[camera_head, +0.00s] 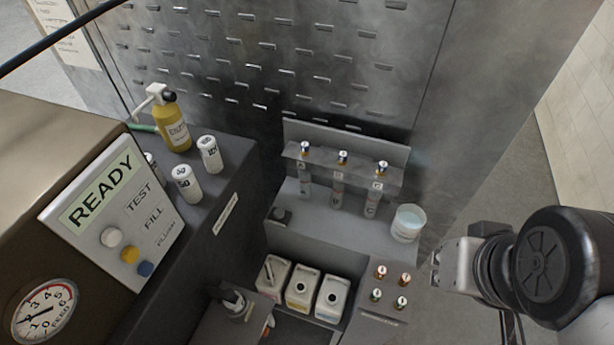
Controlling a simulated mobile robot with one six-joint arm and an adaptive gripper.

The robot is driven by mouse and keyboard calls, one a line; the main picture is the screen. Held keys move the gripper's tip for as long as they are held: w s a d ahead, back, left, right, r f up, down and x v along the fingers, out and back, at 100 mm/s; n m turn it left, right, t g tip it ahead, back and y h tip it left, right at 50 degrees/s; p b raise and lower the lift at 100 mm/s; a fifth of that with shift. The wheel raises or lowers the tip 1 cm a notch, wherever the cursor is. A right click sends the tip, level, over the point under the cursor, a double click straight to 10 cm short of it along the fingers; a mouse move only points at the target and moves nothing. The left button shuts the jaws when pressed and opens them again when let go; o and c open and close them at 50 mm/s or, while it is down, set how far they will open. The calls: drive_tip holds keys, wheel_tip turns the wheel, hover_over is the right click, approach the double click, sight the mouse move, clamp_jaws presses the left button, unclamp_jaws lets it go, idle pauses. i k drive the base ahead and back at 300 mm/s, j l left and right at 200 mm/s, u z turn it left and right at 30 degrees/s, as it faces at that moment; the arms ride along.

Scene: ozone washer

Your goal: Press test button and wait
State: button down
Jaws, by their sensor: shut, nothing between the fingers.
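The control panel (150,255) stands tilted at the left, with a pale green display (96,199) reading READY. Below the display are the labels TEST, FILL and a smaller third one that looks like FLUSH. Nothing touches or covers the buttons. A grey and black part of my arm shows at the lower right, far from the panel.
A round gauge (43,312) is at the lower left. A yellow bottle (172,122) and white canisters (209,154) stand on the dark top beside the panel. A rack (343,172) of three tubes, a white tub (407,223) and several jugs (303,289) occupy the middle.

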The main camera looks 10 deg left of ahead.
sight(111, 237)
drive_tip(key=u, duration=2.2)
